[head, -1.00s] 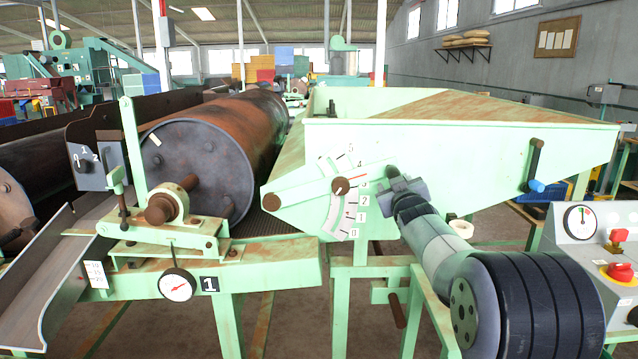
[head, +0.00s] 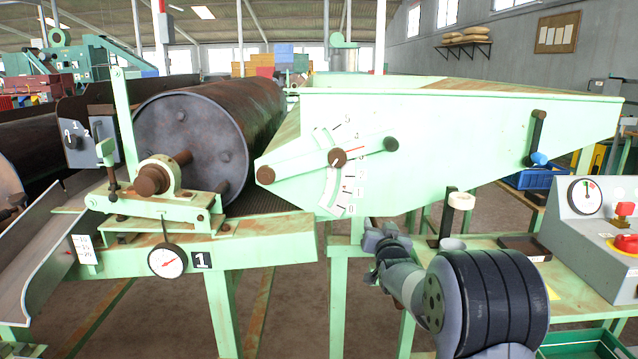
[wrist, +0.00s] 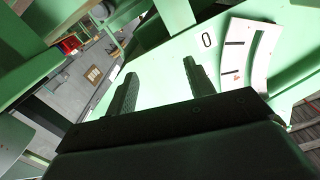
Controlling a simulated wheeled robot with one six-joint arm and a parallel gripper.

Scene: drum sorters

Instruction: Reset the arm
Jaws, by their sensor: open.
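My gripper (head: 385,230) is low in front of the green hopper, below the numbered scale and beside a green leg of the frame. In the wrist view its two dark fingers (wrist: 160,85) stand apart with nothing between them. The lever (head: 330,160) on the hopper side has a dark knob (head: 391,144) at its right end, and the gripper is clear of it. The scale's 0 end also shows close by in the wrist view (wrist: 262,55).
A drum (head: 195,140) and a dial gauge (head: 167,260) are at the left. A crank with a blue handle (head: 539,158) is on the hopper's right.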

